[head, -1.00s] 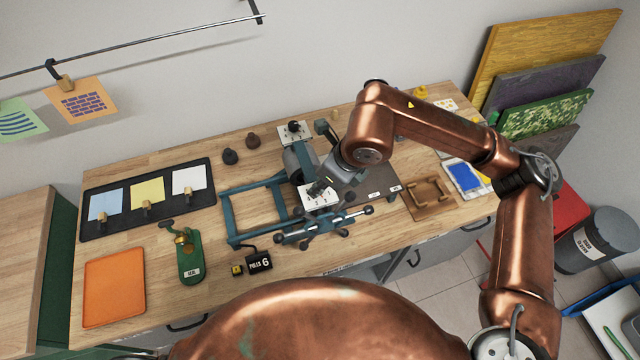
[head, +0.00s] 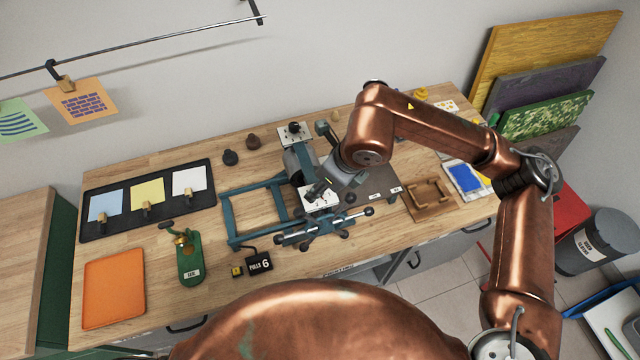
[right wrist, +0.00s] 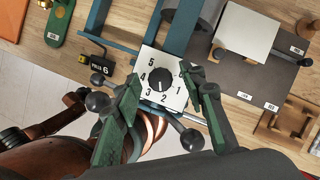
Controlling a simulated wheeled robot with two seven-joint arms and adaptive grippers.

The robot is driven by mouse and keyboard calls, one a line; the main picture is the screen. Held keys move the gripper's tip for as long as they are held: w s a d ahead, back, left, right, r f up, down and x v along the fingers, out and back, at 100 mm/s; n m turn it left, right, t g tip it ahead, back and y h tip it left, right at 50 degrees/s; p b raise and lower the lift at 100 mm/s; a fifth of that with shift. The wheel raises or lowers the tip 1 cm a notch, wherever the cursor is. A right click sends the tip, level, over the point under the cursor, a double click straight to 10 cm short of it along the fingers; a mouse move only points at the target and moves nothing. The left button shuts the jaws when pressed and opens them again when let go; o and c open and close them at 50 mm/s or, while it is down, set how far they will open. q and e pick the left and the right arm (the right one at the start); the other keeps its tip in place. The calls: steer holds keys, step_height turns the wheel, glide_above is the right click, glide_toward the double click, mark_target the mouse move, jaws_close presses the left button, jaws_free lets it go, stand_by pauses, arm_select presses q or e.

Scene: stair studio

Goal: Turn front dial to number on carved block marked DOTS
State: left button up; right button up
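The front dial (right wrist: 163,80) is a white plate with black numbers around a dark round knob, on the teal press. It also shows in the head view (head: 312,200), partly covered by my right gripper. Its pointer direction is too small to read surely. My right gripper (right wrist: 163,88) is open, its green fingers on either side of the dial plate, apart from each other with the knob between them; contact cannot be told. In the head view the right gripper (head: 326,186) is just over the dial. A carved block marked DOTS cannot be made out. My left gripper is not in view.
The teal press frame (head: 232,222) has ball-ended handles (head: 312,229) close below the dial. A second dial (head: 295,132) stands behind. A black tag reading PULLS 6 (head: 260,263), a green stamp tool (head: 190,262) and an orange tray (head: 114,288) lie to the left.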

steer(key=v, duration=1.2)
steer(key=shift+w, duration=0.1)
